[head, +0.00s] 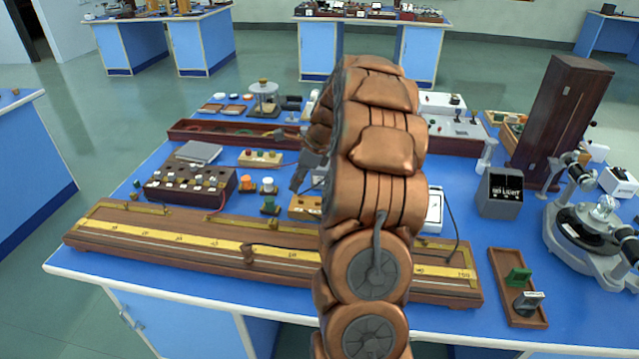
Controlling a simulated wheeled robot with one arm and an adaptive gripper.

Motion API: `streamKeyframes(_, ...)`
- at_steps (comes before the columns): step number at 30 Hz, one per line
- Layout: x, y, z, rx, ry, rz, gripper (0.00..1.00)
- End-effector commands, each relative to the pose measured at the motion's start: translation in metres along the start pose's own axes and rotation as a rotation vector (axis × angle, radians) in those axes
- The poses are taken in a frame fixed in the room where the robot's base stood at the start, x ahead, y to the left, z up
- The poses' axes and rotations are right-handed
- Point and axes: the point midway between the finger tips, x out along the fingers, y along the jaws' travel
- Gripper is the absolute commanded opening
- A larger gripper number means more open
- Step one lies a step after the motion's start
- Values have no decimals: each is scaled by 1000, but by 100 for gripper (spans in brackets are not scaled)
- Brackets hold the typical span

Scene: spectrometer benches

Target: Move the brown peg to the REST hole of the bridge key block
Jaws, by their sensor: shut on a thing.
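My gripper (304,174) shows as grey fingers just left of my copper-coloured arm, over the middle of the bench. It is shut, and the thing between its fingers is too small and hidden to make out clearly. A small light wooden block (303,208) lies just below the gripper in the picture, its right side hidden by my arm. Another light wooden block (260,158) with small knobs stands further back to the left. I cannot tell which one is the bridge key block, and no REST label is readable.
A long wooden metre bridge (170,243) with a yellow scale runs along the front edge. A dark peg box (190,184) stands at left, a long dark tray (225,133) behind. A black meter (499,194) and a spectrometer (585,230) stand at right. My arm hides the bench's centre.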

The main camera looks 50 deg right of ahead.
Motion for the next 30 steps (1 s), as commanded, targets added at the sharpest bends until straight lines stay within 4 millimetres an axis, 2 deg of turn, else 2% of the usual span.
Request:
streamKeyframes(1,-2,-3,-14,87,-1,-35,0)
streamKeyframes(3,-10,-10,-26,198,0,-91,0)
streamKeyframes(9,-20,-17,-50,395,3,-176,0)
streamKeyframes(17,-21,-19,-55,442,3,-194,0)
streamKeyframes(30,-5,-19,-62,439,2,-194,0)
